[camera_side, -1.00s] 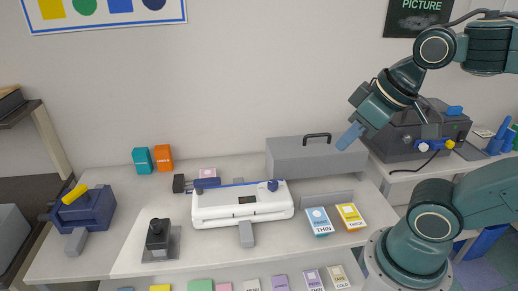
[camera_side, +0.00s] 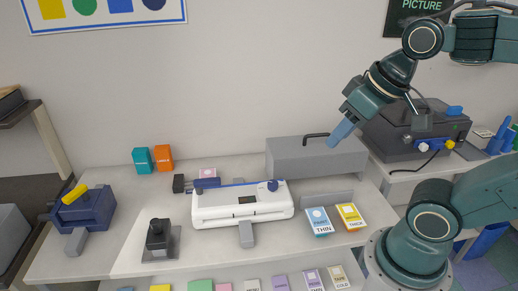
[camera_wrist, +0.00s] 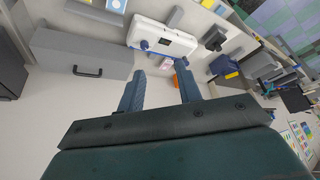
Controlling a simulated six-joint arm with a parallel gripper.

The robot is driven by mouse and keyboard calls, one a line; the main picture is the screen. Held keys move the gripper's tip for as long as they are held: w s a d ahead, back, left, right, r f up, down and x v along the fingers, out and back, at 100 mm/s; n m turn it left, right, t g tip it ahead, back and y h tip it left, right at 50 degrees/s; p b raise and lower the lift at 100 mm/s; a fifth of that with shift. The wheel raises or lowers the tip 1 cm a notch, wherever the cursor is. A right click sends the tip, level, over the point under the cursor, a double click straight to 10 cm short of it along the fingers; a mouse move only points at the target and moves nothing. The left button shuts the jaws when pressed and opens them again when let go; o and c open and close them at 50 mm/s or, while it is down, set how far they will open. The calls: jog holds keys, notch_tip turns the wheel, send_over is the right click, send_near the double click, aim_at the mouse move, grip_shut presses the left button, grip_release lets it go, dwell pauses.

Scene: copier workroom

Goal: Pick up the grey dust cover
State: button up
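The grey dust cover (camera_side: 295,160) is a long box with a black handle on top, at the back right of the white worktop. In the wrist view the dust cover (camera_wrist: 70,62) lies to the left of my fingers, with its handle facing me. My gripper (camera_side: 336,141) appears near the handle's right end in the side view, with its fingers pointing down and left. In the wrist view my gripper (camera_wrist: 160,82) has its two blue fingers apart, with nothing between them. I see no contact with the cover.
A white laminator-like machine (camera_side: 215,210) stands left of and in front of the cover. Paper packs, blue (camera_side: 318,226) and yellow (camera_side: 351,221), lie in front. A dark machine (camera_side: 395,130) stands at right. Teal (camera_side: 141,160) and orange (camera_side: 163,158) blocks stand at back left.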

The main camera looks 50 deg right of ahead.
jog(key=w+d+r+m+g, duration=0.1)
jog(key=w+d+m+g, duration=0.2)
jog(key=w+d+m, duration=1)
jog(key=w+d+f+m, duration=0.1)
jog(key=d+f+m, duration=0.2)
jog(key=d, duration=0.3)
jog(key=w+d+f+m+g, duration=0.1)
jog(key=d+f+m, duration=0.2)
jog(key=d+m, duration=0.2)
jog(key=w+d+f+m+y, duration=0.1)
jog(key=d+f+m, duration=0.2)
jog(key=d, duration=0.6)
jog(key=shift+f+m, duration=0.15)
jog(key=shift+m, duration=0.75)
jog(key=shift+w+f, duration=0.1)
send_over(318, 136)
jog(key=d, duration=0.1)
jog(key=shift+d+f, duration=0.1)
jog(key=shift+f, duration=4.05)
jog(key=shift+w+a+f, duration=0.1)
jog(key=shift+a+f, duration=0.05)
jog(key=shift+f, duration=1.15)
jog(key=shift+w+a+f, duration=0.1)
jog(key=shift+a+f, duration=0.05)
jog(key=shift+f, duration=1.15)
